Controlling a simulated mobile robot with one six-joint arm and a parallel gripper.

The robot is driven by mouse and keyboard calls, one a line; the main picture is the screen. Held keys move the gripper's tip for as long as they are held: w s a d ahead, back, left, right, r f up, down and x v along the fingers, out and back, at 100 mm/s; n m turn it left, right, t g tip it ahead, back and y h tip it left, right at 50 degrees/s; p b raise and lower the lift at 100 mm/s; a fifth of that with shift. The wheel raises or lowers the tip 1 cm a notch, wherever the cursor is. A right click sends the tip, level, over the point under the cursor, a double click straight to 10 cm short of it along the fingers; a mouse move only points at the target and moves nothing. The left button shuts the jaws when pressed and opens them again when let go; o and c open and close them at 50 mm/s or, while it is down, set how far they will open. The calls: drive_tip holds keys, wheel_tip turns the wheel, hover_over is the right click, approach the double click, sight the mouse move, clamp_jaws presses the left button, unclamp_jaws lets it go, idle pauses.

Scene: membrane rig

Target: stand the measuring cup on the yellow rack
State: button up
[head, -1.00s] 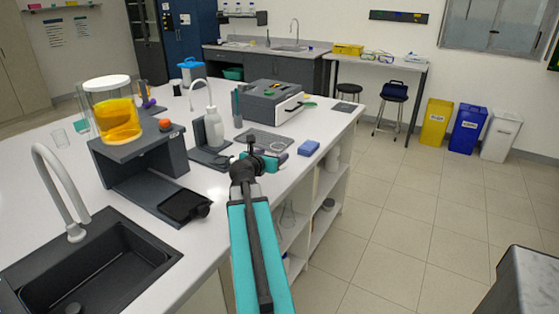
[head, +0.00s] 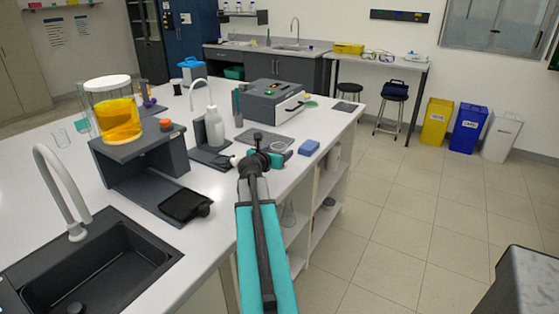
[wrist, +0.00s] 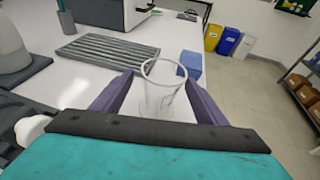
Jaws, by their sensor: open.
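The measuring cup (wrist: 161,92) is a clear, empty-looking glass vessel standing upright on the white bench. In the wrist view it sits between the two purple fingers of my gripper (wrist: 158,74), which is open. I cannot tell whether either finger touches the glass. In the head view the cup's rim (head: 278,146) shows just beyond my gripper (head: 268,158), partly hidden by it. A yellow rack-like object (head: 348,49) lies on the far side table; it is too small to make out its slots.
A grey ribbed mat (wrist: 110,48) and a blue block (wrist: 191,62) lie near the cup. A wash bottle (head: 214,128), a grey instrument (head: 270,101) and a dark stand (head: 140,160) stand on the bench. The tiled floor (head: 400,210) at right is open.

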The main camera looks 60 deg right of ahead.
drive_tip(key=shift+p+x, duration=0.3)
drive_tip(key=shift+x, duration=2.25)
drive_tip(key=shift+s+r, duration=0.1)
drive_tip(key=shift+s, duration=0.05)
drive_tip(key=shift+c, duration=0.5)
drive_tip(key=c, duration=1.1)
drive_tip(key=shift+r, duration=0.15)
wheel_tip(320, 180, up, 10)
